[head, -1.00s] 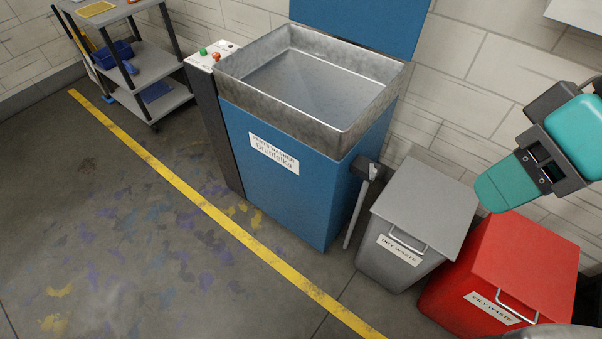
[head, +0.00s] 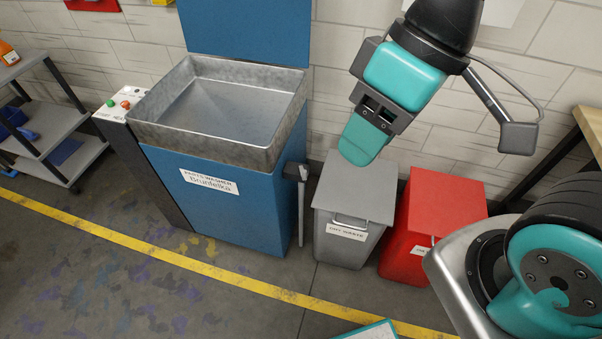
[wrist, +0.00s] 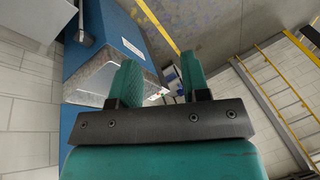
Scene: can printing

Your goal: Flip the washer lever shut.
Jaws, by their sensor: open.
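The blue parts washer (head: 215,210) stands at centre left in the head view, its open grey basin (head: 225,110) on top. Its lever (head: 301,212) hangs down along the right side from a dark pivot block, close to vertical. A dark fitting with a pale bar, apparently the lever (wrist: 83,22), also shows at the top left of the wrist view. My gripper (head: 362,145) is in the air, right of the washer and higher than the lever in the picture. Its two teal fingers (wrist: 161,82) are apart in the wrist view, with nothing between them.
A grey dry-waste bin (head: 353,190) stands just right of the lever, with a red bin (head: 435,220) beyond it. A control post (head: 122,110) with green and red buttons adjoins the washer's left. A cart (head: 60,140) is farther left.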

